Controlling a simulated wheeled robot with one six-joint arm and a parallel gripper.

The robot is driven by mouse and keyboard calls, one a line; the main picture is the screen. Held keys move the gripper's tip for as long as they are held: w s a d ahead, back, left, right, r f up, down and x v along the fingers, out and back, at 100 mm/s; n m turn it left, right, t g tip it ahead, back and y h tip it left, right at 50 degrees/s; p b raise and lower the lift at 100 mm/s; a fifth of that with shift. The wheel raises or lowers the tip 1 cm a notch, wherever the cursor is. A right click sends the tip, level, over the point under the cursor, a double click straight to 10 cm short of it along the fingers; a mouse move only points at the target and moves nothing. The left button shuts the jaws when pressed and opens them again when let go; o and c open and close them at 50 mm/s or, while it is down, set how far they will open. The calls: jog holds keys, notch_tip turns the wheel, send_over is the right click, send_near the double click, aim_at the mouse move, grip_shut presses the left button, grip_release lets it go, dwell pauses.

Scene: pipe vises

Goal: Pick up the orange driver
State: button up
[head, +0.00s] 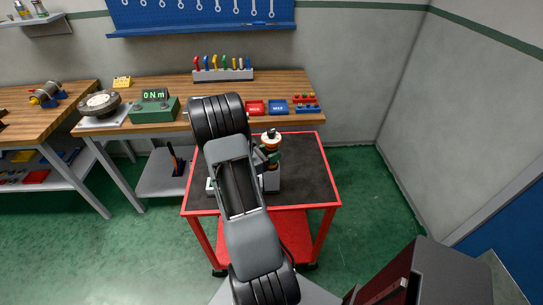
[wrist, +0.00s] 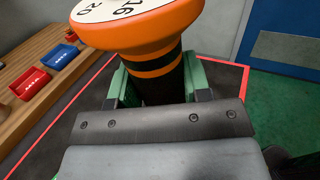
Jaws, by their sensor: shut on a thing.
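The orange driver (wrist: 155,38) stands upright in my gripper in the wrist view. My gripper (wrist: 155,88) is shut on the driver's body below the cap, one green finger on each side. In the head view my gripper (head: 266,156) is partly behind my arm. The driver's lower end is hidden, so I cannot tell whether it touches anything below.
The red cart (head: 315,165) has a dark top, with a grey block (head: 271,181) below the driver, partly hidden by my arm. A wooden bench (head: 290,88) behind holds red and blue trays, a green meter (head: 154,112) and a tool rack (head: 222,75). The cart's right side is clear.

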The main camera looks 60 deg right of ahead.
jog(key=c, duration=0.5)
jog(key=shift+r, duration=0.1)
notch_tip(320, 180, up, 18)
jog(key=shift+f+b, duration=0.1)
jog(key=shift+b, duration=0.4)
dwell(0.4)
dwell(0.3)
